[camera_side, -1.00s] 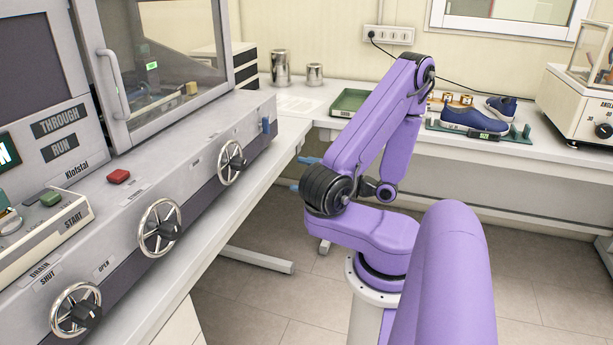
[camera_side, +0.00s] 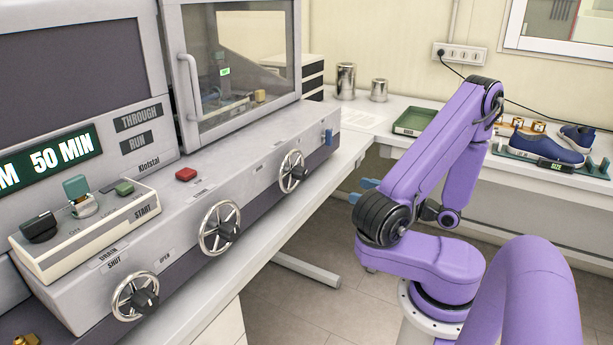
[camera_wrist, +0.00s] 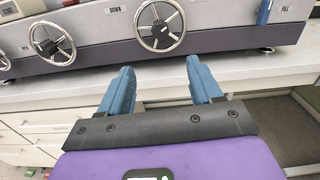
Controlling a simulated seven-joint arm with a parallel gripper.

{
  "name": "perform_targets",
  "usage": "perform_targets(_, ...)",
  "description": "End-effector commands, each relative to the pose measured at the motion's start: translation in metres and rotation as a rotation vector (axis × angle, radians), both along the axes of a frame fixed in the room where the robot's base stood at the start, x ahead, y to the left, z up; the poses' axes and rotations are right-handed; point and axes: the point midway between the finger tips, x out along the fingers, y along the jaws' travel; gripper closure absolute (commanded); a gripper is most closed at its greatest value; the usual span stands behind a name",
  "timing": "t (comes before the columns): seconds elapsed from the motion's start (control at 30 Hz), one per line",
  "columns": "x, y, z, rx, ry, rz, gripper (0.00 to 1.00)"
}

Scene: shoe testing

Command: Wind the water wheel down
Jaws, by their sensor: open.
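A spoked chrome handwheel (camera_side: 292,172) with a dark knob is the rightmost of three on the sloped front of the grey machine. It also shows in the wrist view (camera_wrist: 160,25), beside a label reading DOWN. The middle wheel (camera_side: 220,228) shows at the left in the wrist view (camera_wrist: 50,43). The near wheel (camera_side: 135,297) has DRAIN, SHUT and OPEN labels around it. I cannot read which wheel is marked water. My gripper (camera_side: 363,190) has blue fingers, spread apart and empty (camera_wrist: 160,66). They point at the machine front, below and short of the rightmost wheel, touching nothing.
A blue lever (camera_side: 328,137) stands right of the wheels, near a FILL label in the wrist view. A red button (camera_side: 186,174) and a control box (camera_side: 90,225) sit on the machine. The white bench edge (camera_wrist: 250,75) runs below. Shoes (camera_side: 545,147) lie on the back bench.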

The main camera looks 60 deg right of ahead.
Motion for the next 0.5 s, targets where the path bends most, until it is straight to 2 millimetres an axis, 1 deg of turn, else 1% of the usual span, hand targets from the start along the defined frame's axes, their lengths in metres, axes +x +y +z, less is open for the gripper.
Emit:
perform_targets(0.1,0.000,0.000,0.000,0.078,0.000,0.000,0.36)
perform_targets(0.27,0.005,0.000,0.000,0.107,-0.001,0.003,0.36)
perform_targets(0.37,0.015,0.000,0.000,0.106,-0.001,0.005,0.36)
perform_targets(0.5,0.036,0.001,0.000,0.105,0.001,0.008,0.36)
